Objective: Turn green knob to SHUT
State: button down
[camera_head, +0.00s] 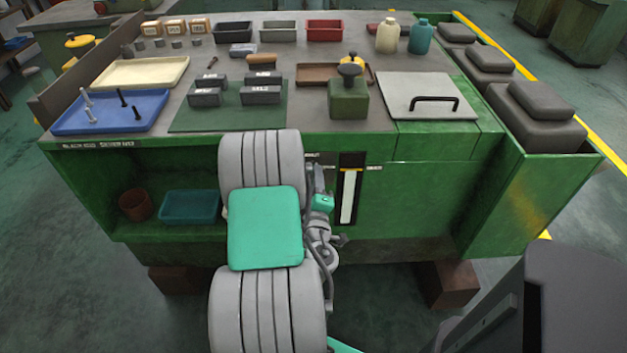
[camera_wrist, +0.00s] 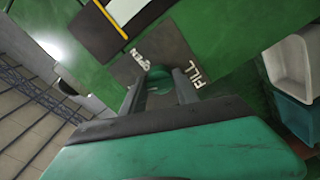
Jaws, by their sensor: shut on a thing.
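The green knob (camera_wrist: 159,80) sits on a dark plate on the green machine front in the wrist view. My gripper (camera_wrist: 163,86) reaches to it, with one grey finger on each side, and is shut on it. White lettering OPEN (camera_wrist: 143,60) and FILL (camera_wrist: 195,74) stands on the plate on either side of the knob. The word SHUT cannot be read there. In the head view my arm stands in front of the machine and hides the knob. The knob's exact turn angle cannot be told.
A tall level gauge (camera_head: 348,195) with a yellow mark is just right of my arm. An open shelf at left holds a teal bin (camera_head: 190,206) and a brown pot (camera_head: 135,205). The bench top (camera_head: 210,55) carries trays, blocks and bottles.

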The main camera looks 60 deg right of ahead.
jog(key=shift+n, duration=2.1)
jog(key=c, duration=0.9)
grip_release()
jog(key=shift+b+v, duration=1.25)
jog(key=shift+v, duration=2.7)
